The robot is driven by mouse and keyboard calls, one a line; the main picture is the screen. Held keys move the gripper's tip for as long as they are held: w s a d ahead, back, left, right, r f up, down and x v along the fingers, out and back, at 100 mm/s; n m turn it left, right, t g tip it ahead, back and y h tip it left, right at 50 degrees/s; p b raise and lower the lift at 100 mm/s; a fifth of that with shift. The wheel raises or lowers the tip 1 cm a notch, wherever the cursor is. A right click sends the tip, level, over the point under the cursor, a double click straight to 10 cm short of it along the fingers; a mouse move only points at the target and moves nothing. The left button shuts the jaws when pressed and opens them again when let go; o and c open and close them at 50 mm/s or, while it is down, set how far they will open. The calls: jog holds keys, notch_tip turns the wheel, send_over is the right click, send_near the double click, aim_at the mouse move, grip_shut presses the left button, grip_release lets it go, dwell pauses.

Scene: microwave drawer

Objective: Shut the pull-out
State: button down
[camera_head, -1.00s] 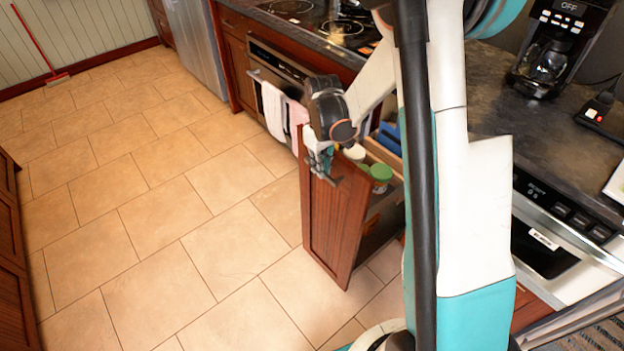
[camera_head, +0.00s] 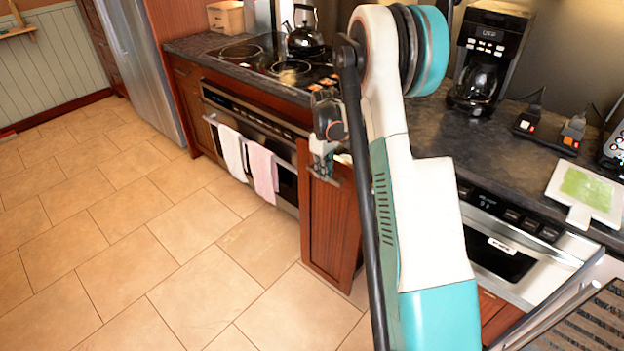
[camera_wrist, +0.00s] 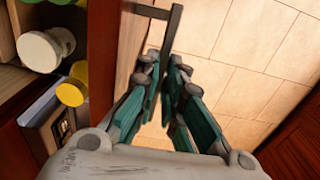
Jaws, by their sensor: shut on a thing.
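The pull-out's reddish-brown wooden front (camera_head: 331,228) stands out past the oven front in the head view, so it is at least partly open. My arm hides most of what lies behind it. In the wrist view, the front's edge (camera_wrist: 128,45) runs up the middle, with the pull-out's inside at left, holding a white-lidded jar (camera_wrist: 42,48) and a yellow-lidded jar (camera_wrist: 72,92). My gripper (camera_head: 325,172) is at the top of the front. In the wrist view, its fingers (camera_wrist: 168,66) are closed on the dark bar handle (camera_wrist: 173,32).
The oven (camera_head: 262,125) with white and pink towels (camera_head: 262,170) is just left of the pull-out. At lower right, an appliance door (camera_head: 575,310) stands open. A coffee maker (camera_head: 485,60) is on the counter. The tiled floor (camera_head: 170,250) at left is clear.

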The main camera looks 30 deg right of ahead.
jog(key=w+d, duration=0.4)
jog(key=d, duration=0.8)
jog(key=shift+d+p, duration=0.15)
jog(key=shift+p, duration=0.3)
jog(key=c, duration=2)
grip_release()
notch_tip(320, 180, up, 12)
